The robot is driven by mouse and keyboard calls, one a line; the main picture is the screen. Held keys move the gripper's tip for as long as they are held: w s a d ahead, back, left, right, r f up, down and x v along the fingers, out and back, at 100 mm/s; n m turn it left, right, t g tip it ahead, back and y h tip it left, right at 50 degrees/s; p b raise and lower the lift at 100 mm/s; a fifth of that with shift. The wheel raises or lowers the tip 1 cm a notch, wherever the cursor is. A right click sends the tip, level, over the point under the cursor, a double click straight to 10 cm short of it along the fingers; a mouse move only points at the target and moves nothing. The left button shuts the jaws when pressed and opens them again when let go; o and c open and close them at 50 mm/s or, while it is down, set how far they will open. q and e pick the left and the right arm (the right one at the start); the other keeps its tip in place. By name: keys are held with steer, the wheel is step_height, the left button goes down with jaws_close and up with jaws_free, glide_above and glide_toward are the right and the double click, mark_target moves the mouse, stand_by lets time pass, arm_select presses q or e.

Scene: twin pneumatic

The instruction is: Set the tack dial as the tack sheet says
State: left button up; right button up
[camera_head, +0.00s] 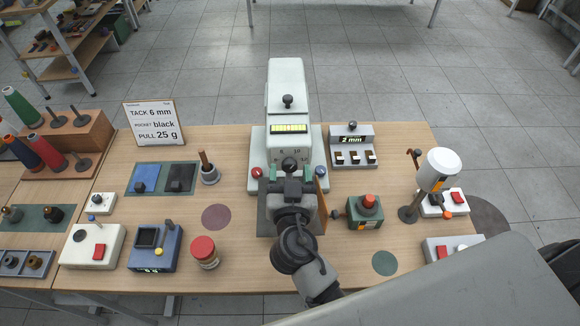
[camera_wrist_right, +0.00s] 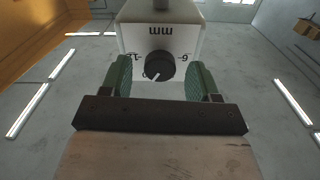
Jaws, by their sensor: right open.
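The tack sheet (camera_head: 152,122) stands at the back left and reads TACK 6 mm, POCKET black, PULL 25 g. The tack dial, a dark round knob (camera_head: 289,164), is on the front of the tall white machine (camera_head: 287,88). In the right wrist view the knob (camera_wrist_right: 159,65) shows a white pointer mark toward the lower left, with upside-down figures and "mm" around it. My right gripper (camera_wrist_right: 159,78) is open, its green-padded fingers at either side of the knob with gaps. In the head view this gripper (camera_head: 291,187) is just in front of the dial. My left gripper is out of view.
A red ball knob (camera_head: 257,172) and a blue one (camera_head: 321,171) flank the machine front. A red-topped cylinder (camera_head: 204,250) is left of my arm.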

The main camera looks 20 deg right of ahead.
steer(key=shift+w, duration=0.1)
steer(key=shift+c, duration=0.5)
steer(key=c, duration=0.8)
